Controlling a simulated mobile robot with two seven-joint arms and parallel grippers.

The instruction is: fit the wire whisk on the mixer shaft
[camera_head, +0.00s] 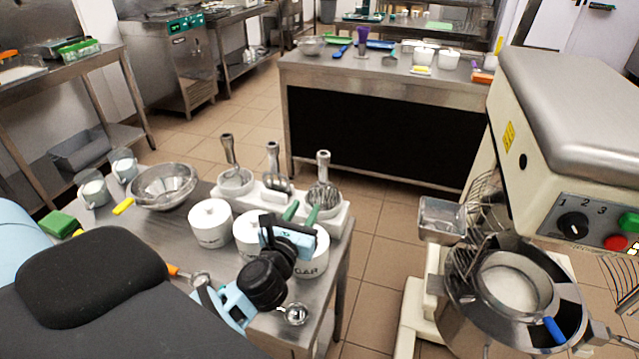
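The wire whisk (324,194) stands upright in the right-hand place of a white rack (338,222), its metal shank pointing up. Two other attachments stand to its left, a middle one (273,165) and a left one (229,153). My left gripper (301,213) is just in front of the whisk, its two green-tipped fingers apart and nothing seen between them. I cannot tell whether a finger touches the whisk. The cream mixer (533,150) stands at the right with its bowl (470,310) below. Its shaft is hidden under the head. My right gripper is not in view.
White canisters (211,223) stand in front of the rack, under my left gripper. A wire guard and a metal chute (441,218) flank the mixer bowl. Open floor separates table and mixer.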

